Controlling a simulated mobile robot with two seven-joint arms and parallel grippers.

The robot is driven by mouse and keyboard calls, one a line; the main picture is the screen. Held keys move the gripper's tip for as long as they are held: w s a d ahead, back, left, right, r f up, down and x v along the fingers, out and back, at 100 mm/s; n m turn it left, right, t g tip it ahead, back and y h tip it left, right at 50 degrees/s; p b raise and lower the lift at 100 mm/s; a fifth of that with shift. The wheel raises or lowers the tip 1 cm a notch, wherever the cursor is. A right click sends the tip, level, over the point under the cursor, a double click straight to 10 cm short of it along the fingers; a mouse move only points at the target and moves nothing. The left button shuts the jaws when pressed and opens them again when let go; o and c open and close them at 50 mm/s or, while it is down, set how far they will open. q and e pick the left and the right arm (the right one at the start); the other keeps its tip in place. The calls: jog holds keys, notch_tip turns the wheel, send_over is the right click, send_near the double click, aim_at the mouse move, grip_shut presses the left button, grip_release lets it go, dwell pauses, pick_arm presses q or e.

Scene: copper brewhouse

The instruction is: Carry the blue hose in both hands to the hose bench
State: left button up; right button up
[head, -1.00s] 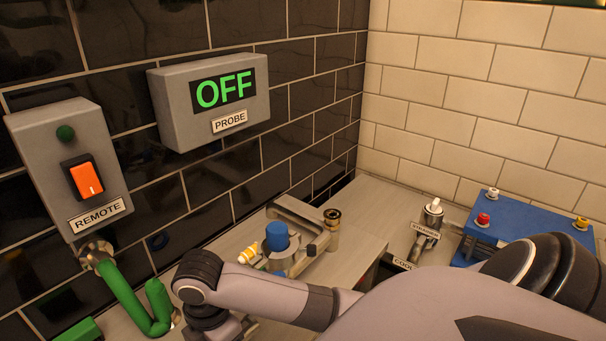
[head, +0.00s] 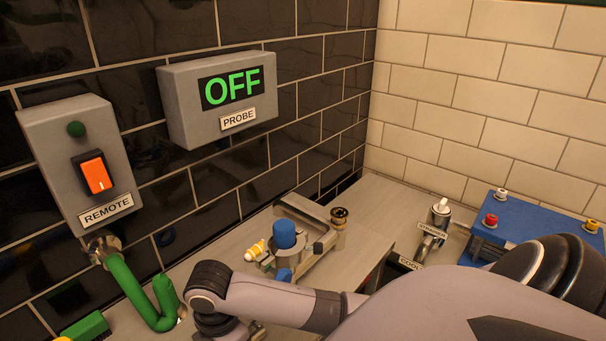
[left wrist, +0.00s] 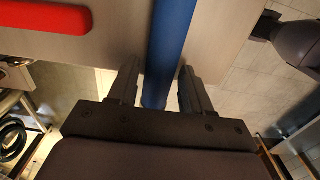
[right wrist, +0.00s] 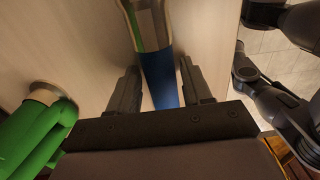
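The blue hose (left wrist: 172,45) runs lengthwise under my left gripper (left wrist: 158,78) in the left wrist view. That gripper's fingers are apart, one on each side of the hose, with a gap visible. In the right wrist view the blue hose (right wrist: 159,78) ends in a metal fitting (right wrist: 152,22) with a green stripe beside it. My right gripper (right wrist: 158,78) has its fingers apart on either side of the hose, with a gap visible. Whether the hose lies between the fingertips or below them I cannot tell. Neither gripper shows in the head view. I cannot identify the hose bench.
A red bar (left wrist: 45,20) lies left of the hose. A clamp fixture (head: 325,242) with a blue cylinder (head: 285,234) stands on the counter. A strainer fitting (head: 434,232) and blue block (head: 520,228) stand at right.

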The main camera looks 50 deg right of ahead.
pick_arm(q)
jog(key=shift+o, duration=0.4)
pick_arm(e)
jog(key=shift+o, duration=0.4)
pick_arm(q)
jog(key=o, duration=0.6)
jog(key=shift+c, duration=0.2)
jog(key=c, duration=0.4)
jog(key=shift+c, duration=0.2)
pick_arm(e)
jog(key=o, duration=0.6)
jog(key=shift+c, duration=0.2)
jog(key=c, duration=0.4)
jog(key=shift+c, duration=0.2)
pick_arm(q)
jog(key=shift+d, duration=0.1)
jog(key=shift+w+r, duration=0.1)
jog(key=shift+r, duration=4.4)
